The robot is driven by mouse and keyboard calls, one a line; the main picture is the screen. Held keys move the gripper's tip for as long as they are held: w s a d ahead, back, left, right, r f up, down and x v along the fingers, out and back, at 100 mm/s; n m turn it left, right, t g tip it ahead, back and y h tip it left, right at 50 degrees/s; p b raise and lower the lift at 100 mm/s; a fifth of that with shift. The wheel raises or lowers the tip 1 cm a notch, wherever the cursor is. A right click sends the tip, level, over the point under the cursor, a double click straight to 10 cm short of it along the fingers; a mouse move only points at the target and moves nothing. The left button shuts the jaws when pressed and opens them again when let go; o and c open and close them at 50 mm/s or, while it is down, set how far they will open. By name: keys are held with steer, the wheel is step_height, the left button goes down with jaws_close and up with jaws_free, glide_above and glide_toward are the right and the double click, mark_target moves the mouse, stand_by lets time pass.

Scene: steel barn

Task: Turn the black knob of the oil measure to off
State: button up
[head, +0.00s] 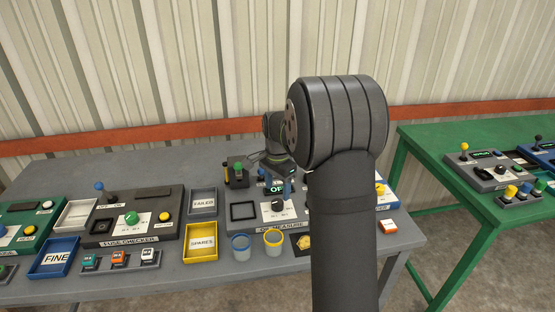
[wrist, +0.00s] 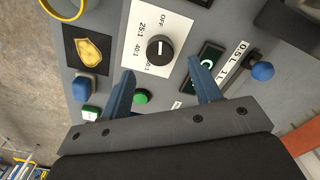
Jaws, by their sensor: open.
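The black knob (wrist: 160,48) of the oil measure sits on a white dial card (wrist: 143,40) with OFF and several ratio markings. A short white mark shows on the knob; I cannot tell which marking it points to. In the head view the knob (head: 278,205) stands on the grey OIL MEASURE panel (head: 262,222). My gripper (wrist: 163,76) is open, its two blue fingers spread either side of the knob's line and apart from it. In the head view the gripper (head: 280,180) is just behind the knob, partly hidden by my arm.
Around the knob in the wrist view are a green button (wrist: 141,97), a small display (wrist: 207,60), a blue-balled lever (wrist: 262,70) and a gold badge (wrist: 95,49). Two cups (head: 241,248) (head: 273,243) stand at the panel's front. A yellow SPARES tray (head: 201,256) lies left.

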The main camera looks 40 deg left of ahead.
mark_target(278, 202)
step_height(278, 202, up, 13)
steer(key=shift+f, duration=0.3)
stand_by(0.5)
step_height(278, 202, down, 17)
steer(key=shift+f, duration=0.1)
stand_by(0.5)
steer(key=shift+f, duration=0.15)
steer(key=n, duration=0.8)
steer(key=shift+n, duration=0.4)
steer(key=n, duration=0.4)
steer(key=shift+n, duration=0.4)
steer(key=n, duration=0.4)
steer(key=shift+n, duration=0.3)
stand_by(1.3)
